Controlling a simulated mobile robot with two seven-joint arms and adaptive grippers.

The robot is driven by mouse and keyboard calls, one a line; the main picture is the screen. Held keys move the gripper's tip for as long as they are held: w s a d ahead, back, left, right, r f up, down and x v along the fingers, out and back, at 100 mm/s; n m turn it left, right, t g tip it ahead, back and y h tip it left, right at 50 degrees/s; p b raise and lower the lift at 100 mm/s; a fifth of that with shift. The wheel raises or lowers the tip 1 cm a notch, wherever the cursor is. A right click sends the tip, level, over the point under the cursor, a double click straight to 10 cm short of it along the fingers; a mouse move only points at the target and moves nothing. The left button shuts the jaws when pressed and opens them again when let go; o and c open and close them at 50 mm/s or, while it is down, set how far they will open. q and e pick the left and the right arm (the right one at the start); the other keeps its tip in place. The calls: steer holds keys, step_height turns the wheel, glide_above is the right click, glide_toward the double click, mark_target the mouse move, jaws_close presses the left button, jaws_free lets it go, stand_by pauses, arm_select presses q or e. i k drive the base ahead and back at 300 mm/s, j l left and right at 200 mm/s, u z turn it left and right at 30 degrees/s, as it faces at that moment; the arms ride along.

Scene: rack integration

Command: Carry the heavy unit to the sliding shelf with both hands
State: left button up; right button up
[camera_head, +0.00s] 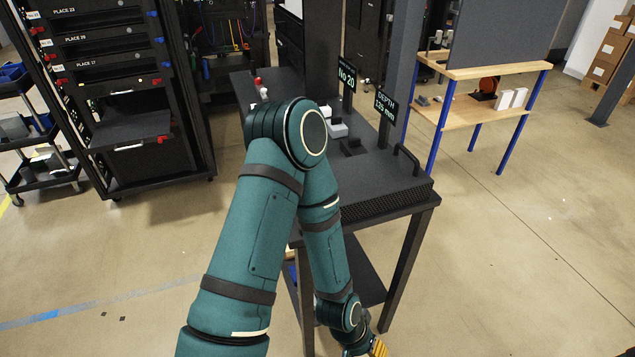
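The heavy unit (385,178) appears to be the wide dark flat box with a perforated front edge and a black handle (408,160), lying on a black table. My teal arm crosses in front of its left part and hides it. The sliding shelf (128,128) appears to be the dark shelf jutting out of the rack at left, below the PLACE 17 row, with a red tab at its right. My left gripper (377,348) shows only as a yellow-striped piece at the bottom edge, low beside the table's front leg; its fingers are cut off. My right gripper is out of view.
The black table (398,262) has a lower shelf. Signs reading No 20 (347,78) and DEPTH 135 mm (385,105) stand at the unit. A cart (40,150) stands left of the rack (190,110); a wooden bench (470,112) stands at back right. Floor between rack and table is clear.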

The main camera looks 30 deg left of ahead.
mark_target(132, 129)
steer(key=i+l+u, duration=0.1)
steer(key=u, duration=0.3)
steer(key=i+l+u, duration=0.1)
steer(key=l+u, duration=0.4)
steer(key=u, duration=0.25)
